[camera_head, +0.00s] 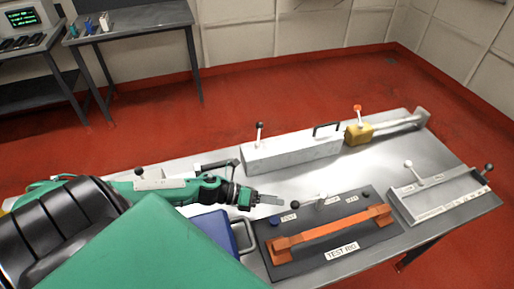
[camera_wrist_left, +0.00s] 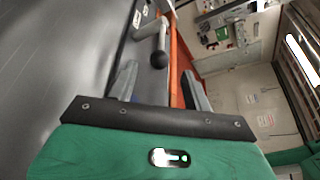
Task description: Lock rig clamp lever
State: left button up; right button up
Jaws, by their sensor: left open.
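The test rig (camera_head: 345,251) is a dark plate on the bench with an orange bar (camera_head: 335,229) along it. A short grey lever with a black knob (camera_head: 295,204) stands at the rig's back edge and appears to lean toward my gripper. My left gripper (camera_head: 273,200) is open and empty, just left of the knob. In the left wrist view, the lever (camera_wrist_left: 157,47) and its knob lie ahead of my left gripper (camera_wrist_left: 160,84), between the lines of its two fingers. Contact cannot be told. My right gripper is not in view.
A blue button (camera_head: 275,221) sits on the rig's left. A grey tray with levers (camera_head: 440,195) stands at the right. A long light box (camera_head: 290,152) and a yellow part (camera_head: 358,134) lie behind. A blue case (camera_head: 213,226) is under my left arm.

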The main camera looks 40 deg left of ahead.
pick_arm(q)
jog(key=shift+b+v, duration=0.5)
jog(key=shift+v, duration=1.9)
